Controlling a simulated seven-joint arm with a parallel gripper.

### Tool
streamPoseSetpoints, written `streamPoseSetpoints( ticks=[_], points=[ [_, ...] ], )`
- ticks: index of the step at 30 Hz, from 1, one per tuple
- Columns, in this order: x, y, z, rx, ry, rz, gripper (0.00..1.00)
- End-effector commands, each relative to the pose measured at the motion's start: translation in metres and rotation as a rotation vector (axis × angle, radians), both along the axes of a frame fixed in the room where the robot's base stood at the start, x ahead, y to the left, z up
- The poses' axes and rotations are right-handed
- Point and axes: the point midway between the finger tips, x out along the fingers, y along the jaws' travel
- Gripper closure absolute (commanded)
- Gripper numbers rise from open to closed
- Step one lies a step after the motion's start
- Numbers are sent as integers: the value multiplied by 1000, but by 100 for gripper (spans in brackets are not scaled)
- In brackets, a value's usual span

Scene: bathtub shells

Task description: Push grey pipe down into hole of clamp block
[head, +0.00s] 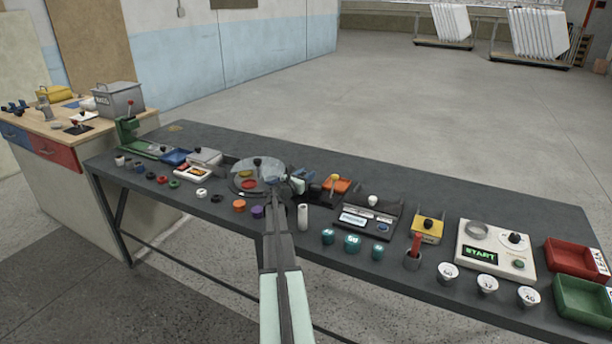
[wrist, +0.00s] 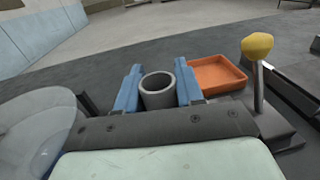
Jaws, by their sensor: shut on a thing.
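The grey pipe (wrist: 158,91) shows in the wrist view as a short upright tube with an open top. My gripper (wrist: 159,88) has its two blue fingers on either side of the pipe and is shut on it. The clamp block (wrist: 284,128) is a dark piece at the right of the wrist view, with a yellow-knobbed lever (wrist: 257,75) standing up. My gripper's dark bar and pale hand hide the pipe's lower end and the hole, so I cannot tell how deep the pipe sits. In the head view my gripper (head: 303,179) is at the middle of the dark table.
An orange tray (wrist: 218,75) lies just behind the right finger. A clear round dish (wrist: 38,125) is close on the left. In the head view a pale cylinder (head: 303,217) stands near the front edge, and a black device (head: 366,217) is to the right.

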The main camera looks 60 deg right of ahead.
Motion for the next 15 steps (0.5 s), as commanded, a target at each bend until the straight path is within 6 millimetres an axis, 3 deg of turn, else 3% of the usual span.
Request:
streamPoseSetpoints(
  ticks=[9,15],
  points=[
    [0,0,0,0,0,0,38],
    [0,0,0,0,0,0,38]
  ],
)
